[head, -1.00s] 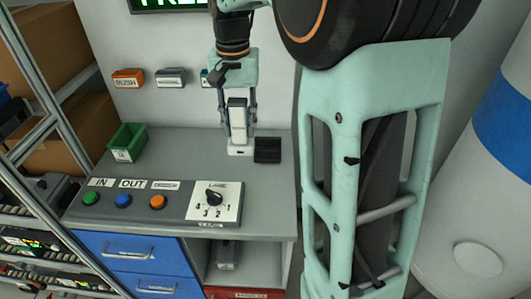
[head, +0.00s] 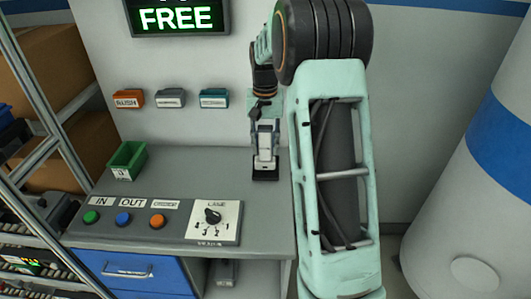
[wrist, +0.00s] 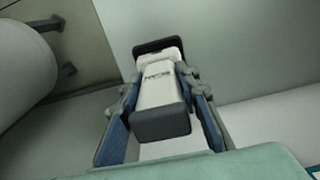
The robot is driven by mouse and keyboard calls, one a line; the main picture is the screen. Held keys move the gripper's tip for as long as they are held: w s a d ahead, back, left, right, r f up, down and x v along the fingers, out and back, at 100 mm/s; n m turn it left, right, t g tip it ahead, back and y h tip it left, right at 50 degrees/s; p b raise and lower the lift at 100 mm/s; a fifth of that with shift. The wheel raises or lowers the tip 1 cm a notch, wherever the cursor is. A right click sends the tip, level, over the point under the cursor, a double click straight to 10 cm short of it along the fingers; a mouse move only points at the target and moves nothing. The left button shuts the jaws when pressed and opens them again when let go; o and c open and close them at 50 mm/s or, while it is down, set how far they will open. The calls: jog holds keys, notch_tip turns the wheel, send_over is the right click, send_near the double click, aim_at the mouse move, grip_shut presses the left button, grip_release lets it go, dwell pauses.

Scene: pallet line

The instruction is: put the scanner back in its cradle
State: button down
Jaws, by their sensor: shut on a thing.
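The scanner (head: 265,142), white with a dark grey end, stands upright between the fingers of my gripper (head: 265,152). In the wrist view, the blue-padded fingers of my gripper (wrist: 159,78) are shut on the two sides of the scanner (wrist: 157,90). The black cradle (head: 265,175) stands on the grey desk, directly below the scanner in the head view. The cradle (wrist: 155,45) also shows at the scanner's far end in the wrist view. The scanner's white foot overlaps the cradle; whether it is seated or just above, I cannot tell.
A green bin (head: 127,160) stands at the desk's left. A panel with coloured buttons and a lane dial (head: 212,217) lies along the front. Three small labelled boxes (head: 170,98) are on the wall behind. The grey desk top (head: 195,165) between bin and cradle is clear.

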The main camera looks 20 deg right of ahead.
aim_at(265, 127)
jog(key=shift+w+d+f, duration=0.1)
jog(key=shift+d+f, duration=0.05)
jog(key=shift+f, duration=1.5)
jog(key=c, duration=1.5)
grip_release()
jog(key=shift+f, duration=0.1)
jog(key=shift+o, duration=0.2)
notch_tip(265, 127, up, 12)
jog(key=shift+r, duration=0.1)
